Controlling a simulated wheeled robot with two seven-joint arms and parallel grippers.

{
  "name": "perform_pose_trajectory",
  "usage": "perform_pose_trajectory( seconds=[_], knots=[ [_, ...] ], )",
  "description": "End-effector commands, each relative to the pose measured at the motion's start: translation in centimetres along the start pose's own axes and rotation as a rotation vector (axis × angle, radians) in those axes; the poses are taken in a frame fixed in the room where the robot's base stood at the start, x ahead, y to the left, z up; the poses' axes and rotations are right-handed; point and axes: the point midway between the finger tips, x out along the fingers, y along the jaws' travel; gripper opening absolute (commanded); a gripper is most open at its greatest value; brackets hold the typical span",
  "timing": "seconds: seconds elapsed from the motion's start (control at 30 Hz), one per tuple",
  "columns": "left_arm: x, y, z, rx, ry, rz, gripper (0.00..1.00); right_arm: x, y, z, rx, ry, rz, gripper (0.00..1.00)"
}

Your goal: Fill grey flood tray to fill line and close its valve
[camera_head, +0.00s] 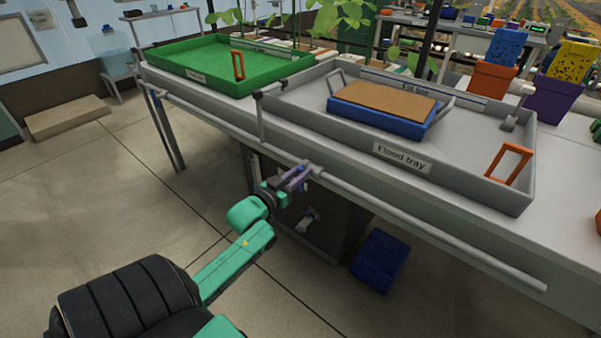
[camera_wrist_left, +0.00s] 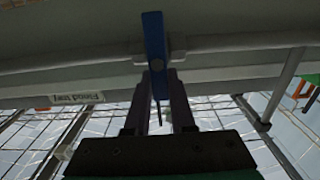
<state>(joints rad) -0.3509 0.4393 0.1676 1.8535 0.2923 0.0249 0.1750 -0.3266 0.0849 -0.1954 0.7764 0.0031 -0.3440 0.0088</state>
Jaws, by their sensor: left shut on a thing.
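The grey flood tray (camera_head: 335,128) stands on the bench and bears a "Flood tray" label on its front wall. A "Fill line" strip (camera_head: 415,88) runs along its inner back wall. I cannot tell any water level; the visible floor looks plain grey. A blue tray with a brown top (camera_head: 378,117) sits inside. My left gripper (camera_head: 297,179) is below the tray's front, at the rail. In the left wrist view, its dark fingers (camera_wrist_left: 160,82) are shut on a blue valve lever (camera_wrist_left: 153,40). The fingers partly hide the lever. My right gripper is not in view.
A green tray (camera_head: 215,83) stands to the left on the bench. A long grey rail (camera_head: 430,235) runs along the bench front. A blue box (camera_head: 382,260) is on the floor below. Plants and coloured bins (camera_head: 490,88) are behind.

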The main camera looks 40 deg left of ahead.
Motion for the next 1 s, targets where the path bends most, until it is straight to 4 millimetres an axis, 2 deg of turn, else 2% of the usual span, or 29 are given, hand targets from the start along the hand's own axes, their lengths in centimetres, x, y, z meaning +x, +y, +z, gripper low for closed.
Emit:
perform_pose_trajectory(
  seconds=[0.17, 0.4, 0.7, 1.0],
  knots=[
    [0.0, 0.0, -0.1, -0.018, -0.001, 0.000, 0.00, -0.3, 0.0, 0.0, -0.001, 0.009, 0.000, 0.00],
    [0.0, -0.3, -0.3, -0.117, -0.002, 0.000, 0.00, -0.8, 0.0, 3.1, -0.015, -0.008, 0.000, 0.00],
    [0.0, -0.9, -0.2, -0.340, -0.002, 0.000, 0.00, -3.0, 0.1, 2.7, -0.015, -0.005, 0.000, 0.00],
    [0.0, -1.4, 0.3, -0.546, -0.002, 0.000, 0.00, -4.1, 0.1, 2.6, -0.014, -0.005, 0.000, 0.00]
  ],
)
